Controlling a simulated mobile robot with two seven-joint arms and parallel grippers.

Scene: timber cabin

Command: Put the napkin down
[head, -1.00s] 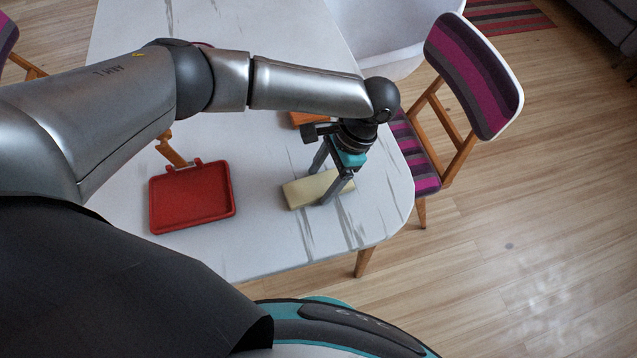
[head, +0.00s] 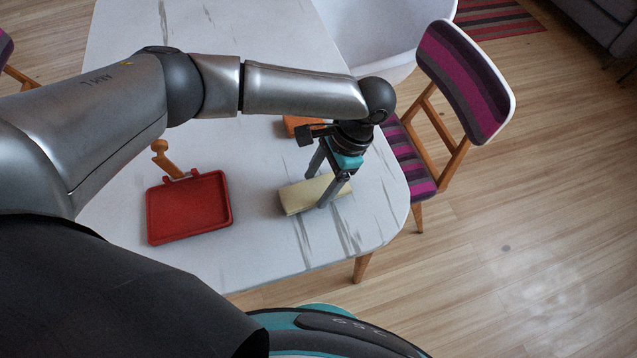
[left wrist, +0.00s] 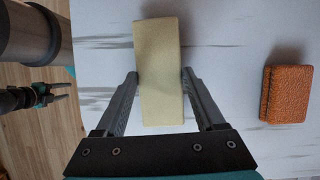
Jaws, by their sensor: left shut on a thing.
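The napkin is a pale cream folded block (head: 298,198) near the right front end of the marbled white table (head: 265,240). My left gripper (head: 327,191) points down and is shut on it, one finger on each long side. The left wrist view shows the napkin (left wrist: 160,60) between the two fingertips (left wrist: 160,78). I cannot tell whether its underside touches the table. My right gripper (left wrist: 58,92) shows at the left of the left wrist view, beyond the table's edge, with its fingers apart and nothing between them.
A red tray-like board (head: 188,208) with an orange handle lies left of the napkin. A textured orange block (left wrist: 287,94) lies behind the napkin, partly hidden by my arm in the head view. A striped chair (head: 465,82) stands at the right. Bare tabletop surrounds the napkin.

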